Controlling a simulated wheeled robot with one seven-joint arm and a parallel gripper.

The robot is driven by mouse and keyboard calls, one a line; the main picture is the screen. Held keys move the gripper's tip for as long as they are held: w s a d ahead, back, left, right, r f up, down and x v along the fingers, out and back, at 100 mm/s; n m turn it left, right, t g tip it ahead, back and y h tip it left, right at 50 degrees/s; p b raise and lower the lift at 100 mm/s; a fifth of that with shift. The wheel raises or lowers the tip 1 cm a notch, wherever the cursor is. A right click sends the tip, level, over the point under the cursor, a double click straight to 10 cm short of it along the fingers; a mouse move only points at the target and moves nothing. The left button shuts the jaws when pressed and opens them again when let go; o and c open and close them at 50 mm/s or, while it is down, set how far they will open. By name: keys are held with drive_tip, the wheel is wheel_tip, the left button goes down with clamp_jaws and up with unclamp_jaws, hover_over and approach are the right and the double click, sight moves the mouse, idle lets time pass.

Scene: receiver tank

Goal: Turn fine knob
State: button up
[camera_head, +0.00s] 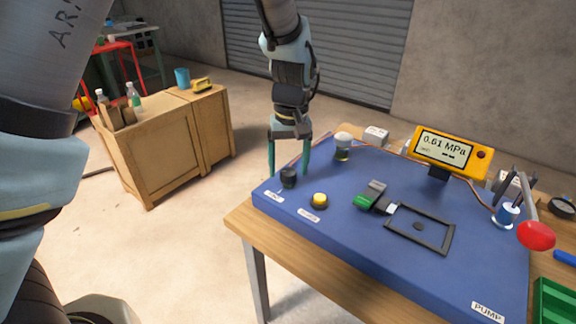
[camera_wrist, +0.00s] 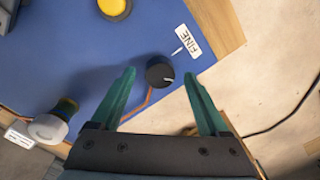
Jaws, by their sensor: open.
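The fine knob (camera_head: 288,177) is a small black round knob at the near left corner of the blue panel (camera_head: 330,238). In the wrist view the knob (camera_wrist: 159,71) shows a white pointer mark, with a white label reading FINE (camera_wrist: 188,42) beside it. My gripper (camera_head: 288,172) has two green fingers and points down at the knob. In the wrist view my gripper (camera_wrist: 160,80) is open, with one finger on each side of the knob and a gap to each. Nothing is held. I cannot tell the exact height of the fingertips over the panel.
A yellow button (camera_head: 319,200) sits right of the knob. A white-topped knob (camera_head: 342,146) stands behind it. A yellow gauge (camera_head: 450,152) reads 0.61 MPa. A green-and-grey part (camera_head: 370,195), a black frame (camera_head: 420,229) and a red-balled lever (camera_head: 536,235) are farther right.

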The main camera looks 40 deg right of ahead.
drive_tip(key=shift+f, duration=0.5)
clamp_jaws()
idle(0.3)
